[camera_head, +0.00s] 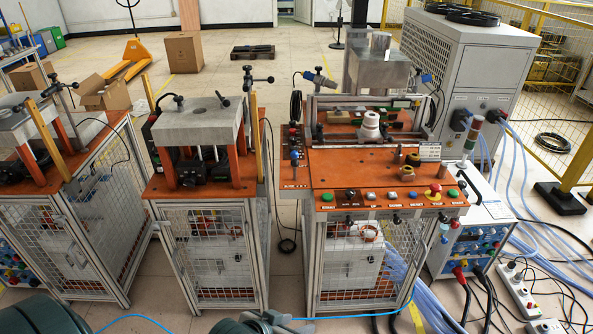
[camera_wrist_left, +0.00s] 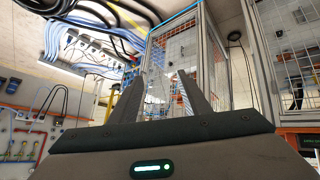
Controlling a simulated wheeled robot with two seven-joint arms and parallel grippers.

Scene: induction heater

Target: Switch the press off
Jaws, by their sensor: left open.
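The press (camera_head: 340,165) stands right of centre in the head view, with an orange top over a mesh-sided frame. Its front panel carries several buttons and knobs: a green button (camera_head: 327,197) at the left, a black knob (camera_head: 350,193), and a red mushroom button on yellow (camera_head: 435,188) towards the right. My left gripper (camera_head: 262,322) is only partly in view at the bottom edge, low in front of the machines and apart from the panel. In the left wrist view its two fingers (camera_wrist_left: 160,76) are spread with nothing between them. My right gripper is not in view.
Two similar stations (camera_head: 205,130) stand to the left. A blue-fronted power unit (camera_head: 478,240), a white cabinet (camera_head: 470,70) and loose cables (camera_head: 400,285) are at the right. A mesh cage (camera_wrist_left: 175,55) shows beyond the fingers in the wrist view.

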